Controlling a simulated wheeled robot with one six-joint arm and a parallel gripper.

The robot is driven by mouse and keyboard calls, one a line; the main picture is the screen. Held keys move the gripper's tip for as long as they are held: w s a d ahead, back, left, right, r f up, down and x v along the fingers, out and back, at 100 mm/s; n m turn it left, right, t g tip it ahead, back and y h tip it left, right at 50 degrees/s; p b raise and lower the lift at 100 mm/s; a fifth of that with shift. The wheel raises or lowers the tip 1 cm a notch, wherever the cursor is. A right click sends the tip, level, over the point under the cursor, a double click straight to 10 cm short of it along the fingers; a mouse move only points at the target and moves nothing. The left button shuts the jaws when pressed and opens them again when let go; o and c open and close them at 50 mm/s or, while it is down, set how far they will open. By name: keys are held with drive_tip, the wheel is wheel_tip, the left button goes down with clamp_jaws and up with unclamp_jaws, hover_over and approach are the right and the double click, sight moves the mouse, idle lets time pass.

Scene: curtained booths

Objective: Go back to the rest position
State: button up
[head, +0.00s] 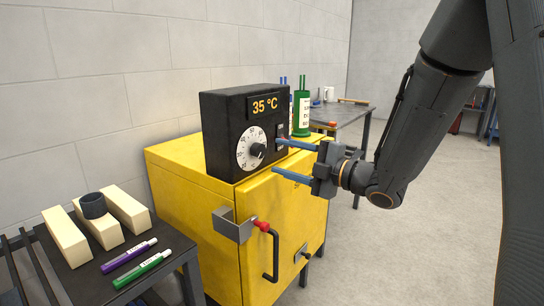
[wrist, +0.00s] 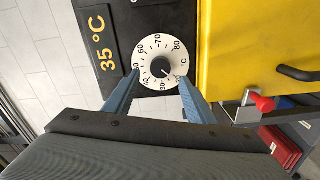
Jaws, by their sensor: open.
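My gripper (head: 284,160) is open and empty, its two blue fingers apart in front of the black control box. The black control box (head: 215,130) stands on top of the yellow cabinet (head: 180,170) and reads "35 °C". Its white dial (head: 251,148) with a black knob faces me. In the wrist view, the dial (wrist: 149,50) lies beyond the fingertips (wrist: 160,88), with the knob between their lines. I cannot tell from these frames whether a finger touches the box.
A red-tipped latch (head: 262,226) and a black handle (head: 275,256) stick out of the cabinet front. A dark table (head: 80,275) at left holds cream blocks, a dark cup and two markers. A grey table (head: 350,115) stands behind. The floor at right (head: 440,230) is clear.

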drive_tip(key=shift+s+d, duration=0.4)
drive_tip(key=shift+d, duration=0.1)
drive_tip(key=s+d+f+m+g+h+p, duration=0.1)
drive_tip(key=d+f+m+h+p, duration=0.1)
drive_tip(key=d+f+m+h, duration=0.35)
drive_tip(key=s+d+f+m+h+p, duration=0.2)
drive_tip(key=d+f+m+h, duration=0.1)
drive_tip(key=d+m+h, duration=0.5)
drive_tip(key=s+f+m+g+p, duration=0.1)
drive_tip(key=s+m+g, duration=0.4)
drive_tip(key=s, duration=0.7)
drive_tip(key=s+f+m+g+p, duration=0.2)
drive_tip(key=s+m+g, duration=0.3)
drive_tip(key=s, duration=0.7)
drive_tip(key=shift+s+a+f+m+h, duration=0.25)
drive_tip(key=shift+m+h, duration=0.1)
drive_tip(key=shift+m, duration=0.8)
